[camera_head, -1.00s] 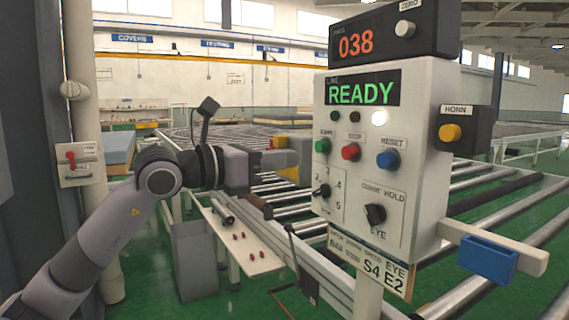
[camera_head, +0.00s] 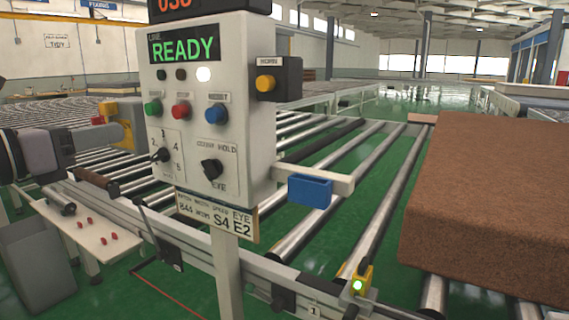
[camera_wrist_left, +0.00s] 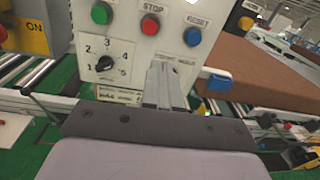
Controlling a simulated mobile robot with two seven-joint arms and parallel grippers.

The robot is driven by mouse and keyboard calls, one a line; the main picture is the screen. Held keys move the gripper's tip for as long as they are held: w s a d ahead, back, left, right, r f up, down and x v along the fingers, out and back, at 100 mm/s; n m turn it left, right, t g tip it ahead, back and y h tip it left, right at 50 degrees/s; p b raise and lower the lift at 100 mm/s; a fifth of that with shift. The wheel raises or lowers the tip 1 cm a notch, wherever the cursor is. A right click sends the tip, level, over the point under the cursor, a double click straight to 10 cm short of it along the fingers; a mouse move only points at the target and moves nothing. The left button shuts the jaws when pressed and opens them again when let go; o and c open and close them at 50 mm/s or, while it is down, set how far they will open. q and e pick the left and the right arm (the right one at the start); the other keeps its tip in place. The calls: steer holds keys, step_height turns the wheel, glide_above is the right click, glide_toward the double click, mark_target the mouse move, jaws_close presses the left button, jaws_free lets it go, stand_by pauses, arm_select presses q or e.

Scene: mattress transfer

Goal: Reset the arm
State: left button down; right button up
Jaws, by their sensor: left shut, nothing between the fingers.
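My left gripper (camera_wrist_left: 163,85) is shut and empty. In the left wrist view its fingers stand in front of the control panel, below the red stop button (camera_wrist_left: 150,24) and the blue reset button (camera_wrist_left: 193,37). In the head view my left arm (camera_head: 45,155) comes in at the left edge, and its fingertips are hidden or hard to make out beside the panel. The control panel (camera_head: 250,130) shows a green READY display (camera_head: 184,43). It carries green, red and blue buttons, a numbered selector knob (camera_head: 160,155) and a black lower knob (camera_head: 211,168). My right gripper is not in view.
A brown mattress block (camera_head: 490,190) lies on the roller conveyor (camera_head: 345,180) at the right. A blue box (camera_head: 310,191) hangs on an arm beside the panel. A yellow horn button (camera_head: 266,83) sits on the panel's right. A grey bin (camera_head: 38,262) and a small shelf (camera_head: 95,235) with red pieces stand at lower left.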

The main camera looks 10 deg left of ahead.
arm_select(q)
steer(key=d+f+n+g+h+p, duration=0.1)
steer(key=d+f+n+h+p, duration=0.2)
steer(key=d+f+n+h, duration=0.45)
step_height(320, 180, down, 14)
steer(key=s+n+t+y+p, duration=0.2)
steer(key=n+t+y+p, duration=0.2)
steer(key=n+y, duration=0.75)
steer(key=s+d+f+n+g+y+p, duration=0.1)
steer(key=s+f+n+g, duration=0.3)
steer(key=s+f+n, duration=0.5)
steer(key=s+d+f+n+g+y+p, duration=0.1)
steer(key=s+d+f+n+g+p, duration=0.1)
steer(key=s+f+n, duration=0.7)
step_height(320, 180, down, 6)
steer(key=shift+d+r+n+g+y, duration=0.15)
steer(key=shift+d+n+g+y, duration=0.25)
steer(key=shift+n+g, duration=0.55)
steer(key=shift+m+g, duration=0.25)
